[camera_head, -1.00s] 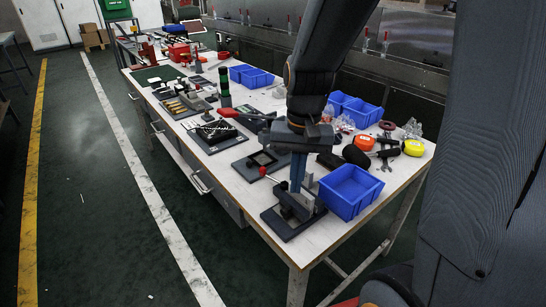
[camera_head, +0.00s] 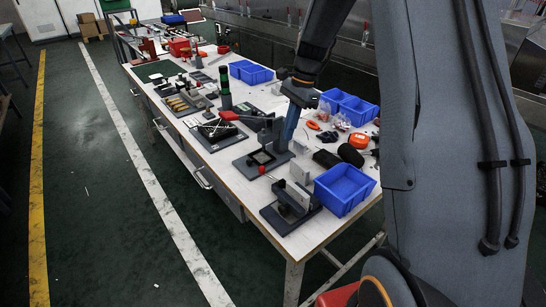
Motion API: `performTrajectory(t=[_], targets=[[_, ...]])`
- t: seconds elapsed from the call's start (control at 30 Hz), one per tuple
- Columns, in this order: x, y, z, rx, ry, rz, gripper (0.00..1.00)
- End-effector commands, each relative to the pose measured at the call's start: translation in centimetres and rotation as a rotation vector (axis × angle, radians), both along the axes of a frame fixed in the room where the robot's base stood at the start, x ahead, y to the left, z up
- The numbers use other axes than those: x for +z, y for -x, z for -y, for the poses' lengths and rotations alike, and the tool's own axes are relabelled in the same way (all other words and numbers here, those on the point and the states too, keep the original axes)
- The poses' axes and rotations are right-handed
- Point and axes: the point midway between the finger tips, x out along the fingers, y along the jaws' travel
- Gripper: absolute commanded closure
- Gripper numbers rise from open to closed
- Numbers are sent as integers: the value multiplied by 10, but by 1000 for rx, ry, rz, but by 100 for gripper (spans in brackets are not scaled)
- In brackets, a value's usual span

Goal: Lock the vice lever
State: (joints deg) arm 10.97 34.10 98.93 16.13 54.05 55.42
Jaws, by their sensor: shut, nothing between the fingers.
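A small vice (camera_head: 290,209) on a dark base plate stands at the near corner of the workbench. A thin lever with a red knob (camera_head: 262,170) sticks out up and to the left of its pale upright blocks. My gripper (camera_head: 287,138) is farther back over the bench, pointing down, beside a dark square fixture (camera_head: 262,160). It is shut and empty, and it is apart from the vice and its lever. Whether its fingertips touch anything is too small to tell. The vice is in full view.
A blue bin (camera_head: 344,188) stands close to the right of the vice. Black rolled items (camera_head: 326,159) and an orange tape measure (camera_head: 359,140) lie behind it. A red-handled fixture (camera_head: 228,116) stands farther back. Open floor lies left of the workbench (camera_head: 314,232).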

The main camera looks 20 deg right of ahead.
Motion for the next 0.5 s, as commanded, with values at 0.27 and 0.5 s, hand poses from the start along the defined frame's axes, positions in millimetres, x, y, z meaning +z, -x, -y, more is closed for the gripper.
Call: performTrajectory(t=[0.27,0.5], targets=[[-27,4,-8,1,-1,-5,100],[-73,7,-19,2,-1,-5,100]])
